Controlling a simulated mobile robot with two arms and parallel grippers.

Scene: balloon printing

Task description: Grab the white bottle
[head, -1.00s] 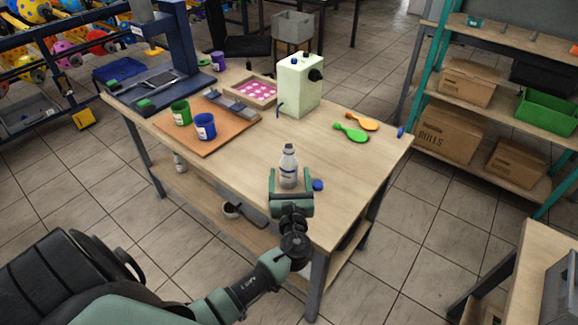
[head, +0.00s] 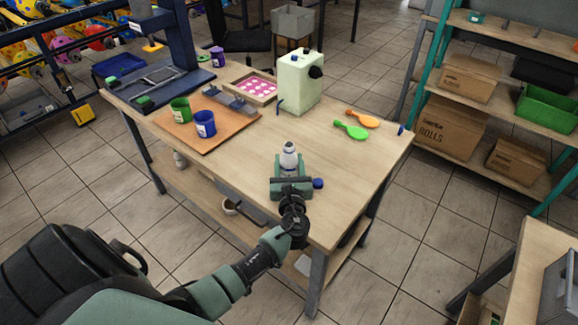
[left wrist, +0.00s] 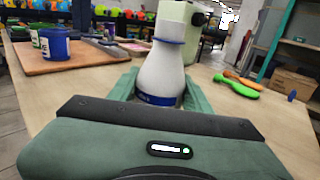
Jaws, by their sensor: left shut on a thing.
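The white bottle (head: 289,157) stands upright near the front edge of the wooden table (head: 345,175), with a blue band at its neck and a blue label lower down. My left gripper (head: 288,165) is shut on it, with a finger on each side. In the left wrist view the bottle (left wrist: 162,68) rises between the two green fingers (left wrist: 160,92); its lower part is hidden behind the gripper body. My right gripper is in neither view.
A blue cap (head: 318,183) lies just right of the gripper. Blue (head: 205,123) and green (head: 180,110) cups stand on a brown board. A pale green box-shaped machine (head: 300,82) stands behind.

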